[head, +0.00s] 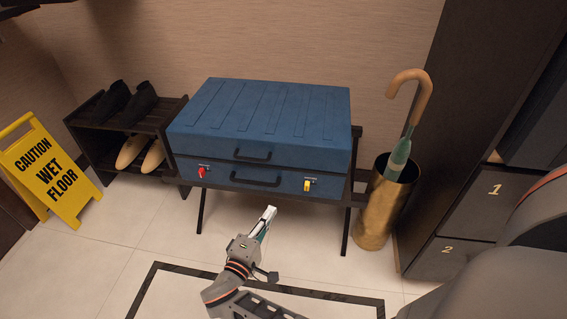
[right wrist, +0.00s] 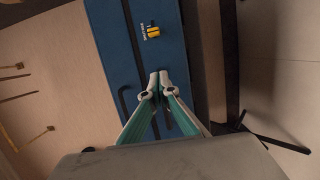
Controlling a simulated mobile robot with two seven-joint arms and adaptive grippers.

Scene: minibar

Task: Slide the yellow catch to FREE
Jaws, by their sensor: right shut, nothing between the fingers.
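A blue suitcase (head: 260,125) lies on a dark folding stand. Its front has a yellow catch (head: 307,186) at the right and a red catch (head: 202,172) at the left. The yellow catch also shows in the right wrist view (right wrist: 153,32), with a small label beside it too small to read. My right gripper (head: 270,210) is shut and empty, in front of and below the suitcase, left of the yellow catch in the head view. Its fingertips (right wrist: 159,78) meet in the right wrist view, apart from the catch. My left gripper is out of view.
Two dark handles (head: 255,180) sit on the suitcase front between the catches. A brass umbrella stand (head: 383,215) with an umbrella is at the right, beside lockers (head: 482,205). A shoe rack (head: 110,150) and a yellow wet-floor sign (head: 50,175) stand at the left.

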